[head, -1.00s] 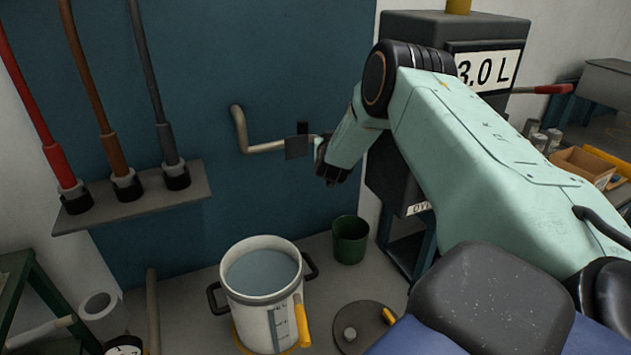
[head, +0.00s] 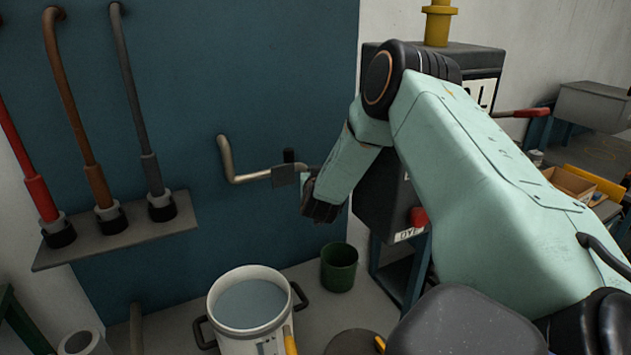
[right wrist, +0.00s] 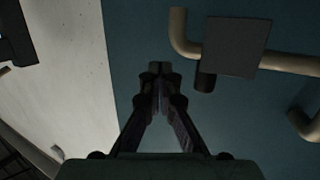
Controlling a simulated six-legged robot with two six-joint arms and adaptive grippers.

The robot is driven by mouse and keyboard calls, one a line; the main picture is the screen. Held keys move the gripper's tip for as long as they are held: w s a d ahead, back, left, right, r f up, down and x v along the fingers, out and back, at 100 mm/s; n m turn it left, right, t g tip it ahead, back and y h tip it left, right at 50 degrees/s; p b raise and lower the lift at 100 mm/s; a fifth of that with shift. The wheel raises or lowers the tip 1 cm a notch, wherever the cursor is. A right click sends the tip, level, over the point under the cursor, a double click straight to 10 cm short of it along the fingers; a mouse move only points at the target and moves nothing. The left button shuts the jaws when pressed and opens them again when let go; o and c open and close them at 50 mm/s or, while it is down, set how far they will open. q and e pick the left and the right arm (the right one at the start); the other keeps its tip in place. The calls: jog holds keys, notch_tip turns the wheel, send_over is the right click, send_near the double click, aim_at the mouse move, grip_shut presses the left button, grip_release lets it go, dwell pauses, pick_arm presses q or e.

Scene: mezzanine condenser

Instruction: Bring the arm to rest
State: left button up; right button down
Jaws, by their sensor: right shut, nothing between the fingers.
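My right arm reaches in from the right in the head view. Its gripper (head: 322,211) hangs in front of the blue wall panel, just below and right of a grey plate (head: 286,175) on a bent pipe (head: 228,158). In the right wrist view the gripper's two fingers (right wrist: 158,75) meet at their tips with nothing between them. The same plate (right wrist: 235,47) and pipe (right wrist: 180,30) lie above and to the right of the fingertips there. I cannot tell how near the fingers are to the pipe in depth. My left gripper is not in view.
A pot of liquid (head: 215,314) and a green bucket (head: 339,267) stand on the floor below. A dark box-shaped unit (head: 375,210) is behind my right arm. A shelf (head: 120,236) with red, brown and grey hoses is at left. Open space lies above the pot.

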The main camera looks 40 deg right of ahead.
jog(key=v, duration=0.6)
jog(key=shift+a, duration=0.1)
dwell(0.3)
